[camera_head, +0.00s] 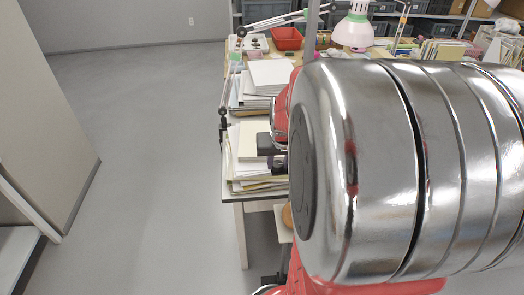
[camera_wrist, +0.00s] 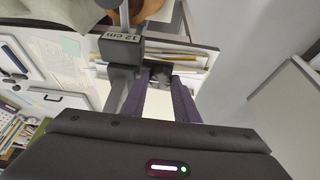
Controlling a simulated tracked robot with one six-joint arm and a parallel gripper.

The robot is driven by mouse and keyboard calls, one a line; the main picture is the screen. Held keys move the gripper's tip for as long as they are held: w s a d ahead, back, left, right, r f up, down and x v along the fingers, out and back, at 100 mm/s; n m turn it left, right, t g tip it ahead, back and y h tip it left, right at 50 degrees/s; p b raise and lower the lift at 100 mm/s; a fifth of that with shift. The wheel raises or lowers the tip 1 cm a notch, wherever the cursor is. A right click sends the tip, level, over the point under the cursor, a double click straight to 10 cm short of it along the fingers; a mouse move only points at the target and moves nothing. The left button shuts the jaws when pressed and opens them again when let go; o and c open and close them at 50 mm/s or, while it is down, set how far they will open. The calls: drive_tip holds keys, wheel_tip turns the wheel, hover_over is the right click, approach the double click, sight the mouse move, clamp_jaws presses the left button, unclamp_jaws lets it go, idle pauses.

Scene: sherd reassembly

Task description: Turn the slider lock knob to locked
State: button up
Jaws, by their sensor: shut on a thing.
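A dark grey slider block (camera_wrist: 120,45) with a "12 cm" label shows at the upper middle of the wrist view, on a grey post. My gripper (camera_wrist: 161,77) reaches up from the bottom of the wrist view beside the block, with two purple fingers. A small grey knob (camera_wrist: 160,73) shows between the fingertips, and the fingers are shut on it. Its details are too small to read, so I cannot tell its turn position. In the head view my large metal arm link hides most of this place.
A table with stacks of paper (camera_head: 252,140) stands left of my arm in the head view. A red bin (camera_head: 287,38) and a pale lamp (camera_head: 354,30) are at the back. Open grey floor (camera_head: 150,150) lies to the left, beside a beige panel (camera_head: 45,120).

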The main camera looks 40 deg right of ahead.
drive_tip(key=o, duration=1.1)
drive_tip(key=shift+c, duration=0.2)
drive_tip(key=shift+r, duration=0.1)
drive_tip(key=v, duration=1.3)
drive_tip(key=shift+s+r, duration=0.15)
drive_tip(key=shift+r, duration=0.05)
drive_tip(key=shift+a, duration=0.15)
drive_tip(key=s+a+f+n+t+y, duration=0.1)
drive_tip(key=s+a+n, duration=0.1)
drive_tip(key=a, duration=1)
drive_tip(key=s+a+f+n+t+y, duration=0.1)
drive_tip(key=a+n, duration=0.4)
drive_tip(key=a, duration=0.7)
drive_tip(key=shift+s+a+f+y, duration=0.15)
drive_tip(key=shift+s+y, duration=0.15)
drive_tip(key=shift+s, duration=0.15)
